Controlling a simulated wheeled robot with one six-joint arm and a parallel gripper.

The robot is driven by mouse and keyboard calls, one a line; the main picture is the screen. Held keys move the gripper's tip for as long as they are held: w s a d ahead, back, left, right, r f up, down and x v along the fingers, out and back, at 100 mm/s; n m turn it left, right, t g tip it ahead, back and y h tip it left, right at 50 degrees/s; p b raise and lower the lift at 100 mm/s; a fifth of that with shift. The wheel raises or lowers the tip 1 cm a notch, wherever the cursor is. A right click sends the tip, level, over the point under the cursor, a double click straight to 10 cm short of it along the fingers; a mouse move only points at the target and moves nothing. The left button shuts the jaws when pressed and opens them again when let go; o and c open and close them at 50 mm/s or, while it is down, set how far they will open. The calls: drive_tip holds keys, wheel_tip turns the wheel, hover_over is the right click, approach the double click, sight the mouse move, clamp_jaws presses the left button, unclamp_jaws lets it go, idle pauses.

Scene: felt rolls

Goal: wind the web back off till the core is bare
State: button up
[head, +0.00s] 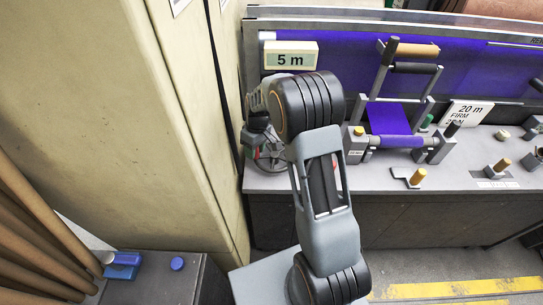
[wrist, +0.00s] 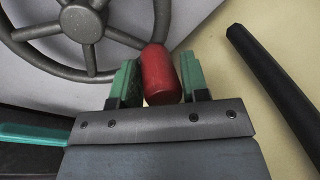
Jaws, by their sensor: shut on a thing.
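In the wrist view my gripper (wrist: 160,88) has its green-tipped fingers shut on a red handle (wrist: 158,72). The handle stands beside the rim of a grey spoked handwheel (wrist: 84,22). In the head view the handwheel (head: 268,158) is at the bench's left end, partly behind my arm. The purple web (head: 388,117) runs down a grey stand to a purple-covered roller (head: 402,142). A bare brown tube (head: 411,49) sits at the top of the stand. I cannot tell whether the core under the purple layer shows anywhere.
A "5 m" sign (head: 291,55) and a "20 m FIRM" card (head: 467,112) stand at the bench (head: 310,182). A wide purple sheet (head: 345,72) spans behind. A tall cream cabinet (head: 185,110) is close on the left. A dark bar (wrist: 275,95) lies right of my gripper in the wrist view.

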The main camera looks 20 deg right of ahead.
sight(276, 171)
drive_tip(key=s, duration=0.3)
drive_tip(key=s+b, duration=0.1)
drive_tip(key=shift+s+d, duration=0.25)
drive_tip(key=shift+s, duration=0.1)
idle(0.8)
drive_tip(key=shift+o, duration=0.2)
drive_tip(key=s+d+b, duration=0.1)
drive_tip(key=s+d, duration=0.2)
drive_tip(key=d, duration=0.1)
drive_tip(key=shift+s, duration=0.3)
drive_tip(key=shift+s+d, duration=0.1)
drive_tip(key=shift+d, duration=0.2)
drive_tip(key=shift+c, duration=0.2)
drive_tip(key=shift+r, duration=0.1)
drive_tip(key=o, duration=0.9)
drive_tip(key=shift+o, duration=0.2)
